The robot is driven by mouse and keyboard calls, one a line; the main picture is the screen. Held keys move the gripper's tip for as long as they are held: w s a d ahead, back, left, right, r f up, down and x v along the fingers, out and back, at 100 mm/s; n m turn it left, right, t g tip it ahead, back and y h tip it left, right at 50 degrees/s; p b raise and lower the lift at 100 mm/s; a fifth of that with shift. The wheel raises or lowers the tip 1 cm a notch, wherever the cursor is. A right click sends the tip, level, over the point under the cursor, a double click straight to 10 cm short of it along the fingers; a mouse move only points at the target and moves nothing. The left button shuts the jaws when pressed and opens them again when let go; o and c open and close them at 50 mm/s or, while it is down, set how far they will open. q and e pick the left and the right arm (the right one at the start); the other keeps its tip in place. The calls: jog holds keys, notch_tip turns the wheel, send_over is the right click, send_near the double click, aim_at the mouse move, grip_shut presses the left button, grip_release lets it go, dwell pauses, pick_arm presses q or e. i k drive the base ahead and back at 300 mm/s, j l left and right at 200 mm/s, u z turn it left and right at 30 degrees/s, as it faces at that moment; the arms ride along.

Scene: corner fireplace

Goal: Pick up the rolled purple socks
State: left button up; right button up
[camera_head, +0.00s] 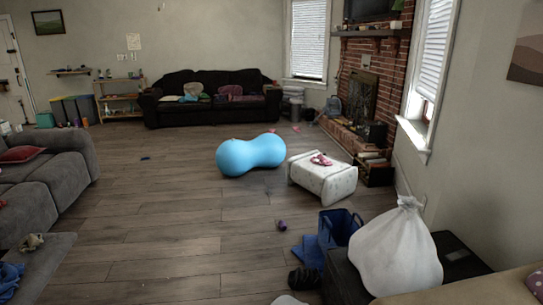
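A small purple rolled bundle, which looks like the rolled purple socks (281,225), lies on the wooden floor a little right of the middle of the head view. It is small in the picture, so its folds are hard to make out. It lies apart from the blue things to its right. Neither of my grippers is in view.
A blue bag (340,228), a blue cloth (309,250) and a dark round thing (304,278) are right of the bundle. A white sack (396,250) stands on a dark box. A blue peanut ball (251,154) and white stool (322,182) are beyond. The floor left is clear.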

aim_at(283, 226)
jog(key=i+j, duration=0.1)
jog(key=i, duration=1.15)
jog(key=i+j, duration=0.1)
jog(key=i, duration=1.2)
jog(key=i+j, duration=0.1)
jog(key=i, duration=1.15)
